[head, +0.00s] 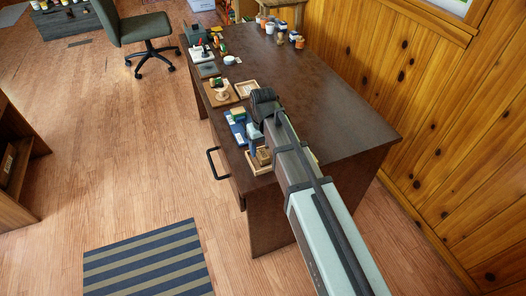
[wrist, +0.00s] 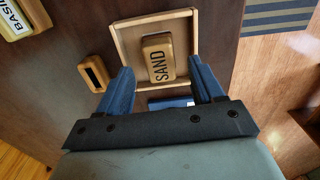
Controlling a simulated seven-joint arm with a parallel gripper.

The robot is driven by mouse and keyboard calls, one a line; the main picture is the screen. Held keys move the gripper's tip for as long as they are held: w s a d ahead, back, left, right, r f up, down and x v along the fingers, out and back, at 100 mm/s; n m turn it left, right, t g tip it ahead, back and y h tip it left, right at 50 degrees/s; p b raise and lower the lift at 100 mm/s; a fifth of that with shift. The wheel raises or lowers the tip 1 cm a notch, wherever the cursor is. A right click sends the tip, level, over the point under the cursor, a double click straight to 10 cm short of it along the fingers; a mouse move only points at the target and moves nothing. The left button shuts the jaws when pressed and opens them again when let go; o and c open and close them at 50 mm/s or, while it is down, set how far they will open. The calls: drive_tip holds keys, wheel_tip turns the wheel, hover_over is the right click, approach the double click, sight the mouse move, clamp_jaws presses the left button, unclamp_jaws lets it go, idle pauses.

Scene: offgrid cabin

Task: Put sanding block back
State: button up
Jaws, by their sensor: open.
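The sanding block (wrist: 158,58), a tan wooden block marked SAND, lies in a shallow light-wood tray (wrist: 122,38) in the wrist view. In the head view the block (head: 263,156) and tray (head: 257,170) are at the desk's near-left edge, partly hidden by my arm. My gripper (wrist: 160,70) is open, its blue fingers spread on either side of the block's lower end in the picture. I see a gap on each side and no contact. In the head view my gripper (head: 255,146) is over the tray; its exact height is unclear.
A small wooden piece with a dark slot (wrist: 95,73) lies beside the tray. A box lettered "BASI" (wrist: 17,18) is at the wrist view's corner. Blue items (head: 235,128) and another tray (head: 246,88) line the desk's left edge. The desk's middle (head: 310,95) is clear.

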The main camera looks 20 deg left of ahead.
wheel_tip(320, 180, up, 11)
drive_tip(key=s+d+f+g+h, duration=0.1)
drive_tip(key=s+d+f, duration=0.3)
drive_tip(key=d+f, duration=0.65)
drive_tip(key=s+d+f+m+g, duration=0.1)
drive_tip(key=s+d+f, duration=0.2)
drive_tip(key=d+f, duration=0.75)
drive_tip(key=s+d+f+g+h, duration=0.1)
drive_tip(key=s+d+f, duration=0.3)
drive_tip(key=d+f, duration=0.6)
drive_tip(key=s+d+f+m+g+y, duration=0.1)
drive_tip(key=s+d+f+m, duration=0.3)
drive_tip(key=s+f, duration=0.5)
drive_tip(key=s+d+f+m+g+y, duration=0.1)
drive_tip(key=s+d+f+m, duration=0.3)
drive_tip(key=s+d+f, duration=0.4)
drive_tip(key=s+f+g, duration=0.1)
drive_tip(key=s, duration=0.2)
drive_tip(key=shift+s+f+g, duration=0.35)
drive_tip(key=shift+f+g, duration=0.05)
